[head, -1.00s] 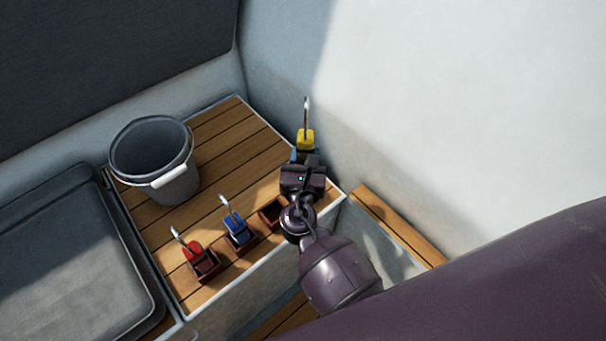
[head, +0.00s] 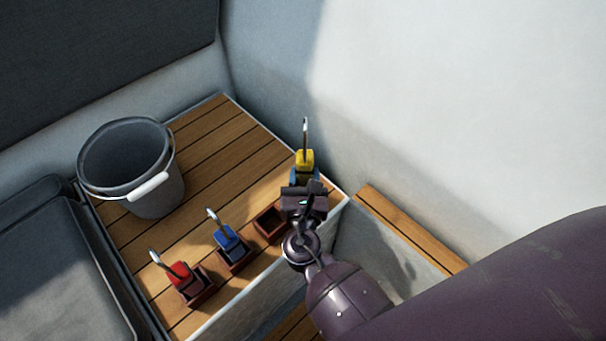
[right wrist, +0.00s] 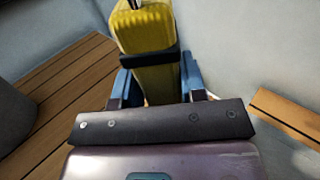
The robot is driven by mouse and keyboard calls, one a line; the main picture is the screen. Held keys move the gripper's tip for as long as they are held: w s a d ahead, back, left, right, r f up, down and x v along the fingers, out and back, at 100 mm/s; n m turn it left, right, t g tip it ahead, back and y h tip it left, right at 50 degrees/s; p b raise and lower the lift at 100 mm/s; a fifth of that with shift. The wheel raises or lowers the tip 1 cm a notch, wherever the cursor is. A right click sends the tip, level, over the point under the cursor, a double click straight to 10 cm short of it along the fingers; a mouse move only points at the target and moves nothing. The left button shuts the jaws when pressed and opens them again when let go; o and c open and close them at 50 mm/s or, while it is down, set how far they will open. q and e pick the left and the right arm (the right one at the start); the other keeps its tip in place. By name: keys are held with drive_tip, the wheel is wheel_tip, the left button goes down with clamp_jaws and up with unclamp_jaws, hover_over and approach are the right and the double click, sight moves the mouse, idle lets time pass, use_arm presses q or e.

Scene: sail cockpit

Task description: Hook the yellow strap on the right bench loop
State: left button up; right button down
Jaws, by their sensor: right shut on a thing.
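The yellow strap (head: 304,160) has a yellow block-shaped body with a metal hook pointing up. My right gripper (head: 304,176) is shut on it and holds it above the right end of the wooden bench top, near the white wall. In the right wrist view the yellow body (right wrist: 155,60) sits upright between the blue fingers of my right gripper (right wrist: 157,85), with a dark band around it. The bench loop cannot be made out in either view. My left gripper is not in view.
A red strap (head: 179,272) and a blue strap (head: 227,238) stand in small brown holders on the bench (head: 200,140). An empty brown holder (head: 270,222) is beside my right gripper. A grey bucket (head: 158,200) stands at the left. A white wall (head: 450,110) rises at the right.

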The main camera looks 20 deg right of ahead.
drive_tip(key=shift+f, duration=0.2)
drive_tip(key=c, duration=0.7)
unclamp_jaws()
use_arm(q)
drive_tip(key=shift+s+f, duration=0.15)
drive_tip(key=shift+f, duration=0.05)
use_arm(e)
drive_tip(key=shift+s+f+b, duration=0.1)
drive_tip(key=shift+b, duration=0.25)
drive_tip(key=shift+s+a, duration=0.15)
drive_tip(key=shift+s, duration=0.15)
drive_tip(key=v, duration=0.3)
drive_tip(key=p+v, duration=0.1)
drive_tip(key=shift+s+a+r, duration=0.2)
drive_tip(key=shift+a+r, duration=0.05)
drive_tip(key=shift+r, duration=0.15)
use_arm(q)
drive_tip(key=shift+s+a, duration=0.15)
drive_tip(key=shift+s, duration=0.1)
use_arm(e)
drive_tip(key=shift+v, duration=2.75)
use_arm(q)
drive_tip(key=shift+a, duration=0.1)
use_arm(e)
drive_tip(key=shift+a+f, duration=0.1)
drive_tip(key=shift+f, duration=0.05)
